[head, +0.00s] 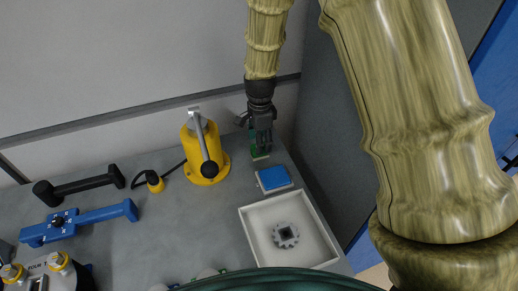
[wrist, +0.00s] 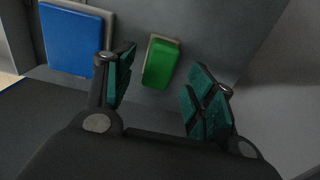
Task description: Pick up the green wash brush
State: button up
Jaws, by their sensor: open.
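The green wash brush (wrist: 161,63) lies on the grey bench top in the wrist view. It looks like a small green block with a paler edge on its left side. My gripper (wrist: 160,90) is open, with one finger on each side of the brush in the picture and nothing held. In the head view my gripper (head: 261,146) points down over the back right of the bench. The green brush (head: 260,154) shows there just below the fingertips, mostly hidden. I cannot tell how much height is left between fingers and brush.
A blue-topped pad (head: 274,178) lies close to the brush, and it also shows in the wrist view (wrist: 72,40). A white tray (head: 248,229) with a grey gear (head: 286,235) is nearer. A yellow device (head: 206,150) stands left of my gripper. Walls rise behind and right.

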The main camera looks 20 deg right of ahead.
aim_at(264, 155)
jog(key=shift+f+p, duration=0.4)
jog(key=shift+f, duration=1.15)
jog(key=shift+c, duration=0.4)
jog(key=c, duration=1)
